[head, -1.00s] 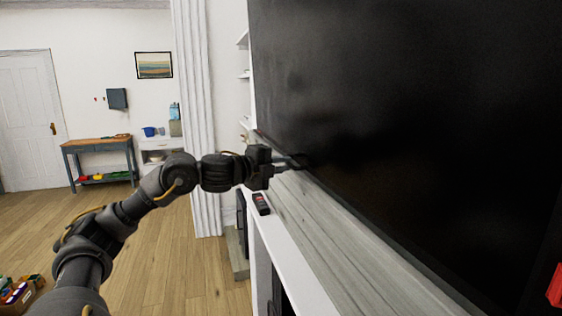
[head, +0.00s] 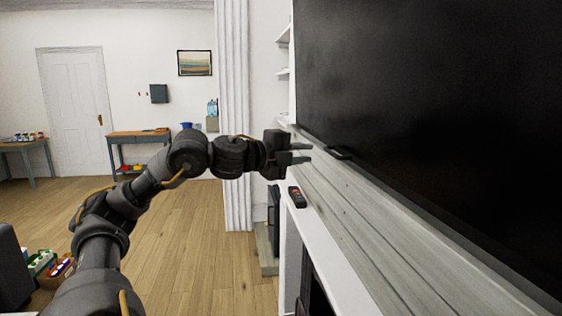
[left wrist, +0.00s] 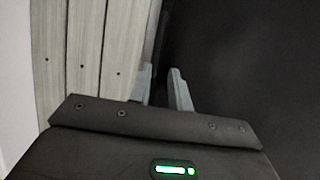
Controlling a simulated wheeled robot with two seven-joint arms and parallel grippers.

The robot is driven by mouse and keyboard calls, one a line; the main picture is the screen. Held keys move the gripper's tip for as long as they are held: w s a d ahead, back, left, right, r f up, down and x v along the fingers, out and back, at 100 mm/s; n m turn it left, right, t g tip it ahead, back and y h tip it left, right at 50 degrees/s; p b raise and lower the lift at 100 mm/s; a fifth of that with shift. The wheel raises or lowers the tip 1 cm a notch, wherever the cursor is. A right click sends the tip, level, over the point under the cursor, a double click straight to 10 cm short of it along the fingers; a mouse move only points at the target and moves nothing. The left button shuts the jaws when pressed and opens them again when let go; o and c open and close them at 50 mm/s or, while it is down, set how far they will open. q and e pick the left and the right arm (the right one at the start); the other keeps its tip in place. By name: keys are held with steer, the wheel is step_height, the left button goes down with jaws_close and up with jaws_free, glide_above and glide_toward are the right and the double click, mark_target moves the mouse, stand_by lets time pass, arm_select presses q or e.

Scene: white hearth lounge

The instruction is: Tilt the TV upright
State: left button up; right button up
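The TV (head: 440,110) is a large black panel filling the right of the head view, and its dark surface fills the right of the left wrist view (left wrist: 255,75). Its lower edge runs along a grey plank wall panel. A small black handle (head: 340,154) sticks out at that lower edge. I cannot tell exactly how far the TV tilts. My left gripper (head: 302,153) is just left of the handle, apart from it, with its fingers spread and nothing between them. Its two grey fingers also show in the left wrist view (left wrist: 161,78). My right gripper is not in view.
A black remote-like object (head: 297,197) lies on the white mantel ledge (head: 325,245) below my gripper. Grey planks (head: 370,220) back the ledge. A fluted white column (head: 234,90) and shelves stand behind. Wooden floor (head: 185,235) is open to the left; a box of colourful items (head: 55,270) sits lower left.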

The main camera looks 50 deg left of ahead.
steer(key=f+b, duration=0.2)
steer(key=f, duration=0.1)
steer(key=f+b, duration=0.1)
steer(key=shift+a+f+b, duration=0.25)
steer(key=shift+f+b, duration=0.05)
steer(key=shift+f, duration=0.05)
arm_select(q)
steer(key=s, duration=0.1)
steer(key=s+a, duration=0.1)
steer(key=s, duration=0.1)
steer(key=s+a, duration=0.1)
steer(key=s, duration=0.1)
steer(key=shift+r, duration=0.15)
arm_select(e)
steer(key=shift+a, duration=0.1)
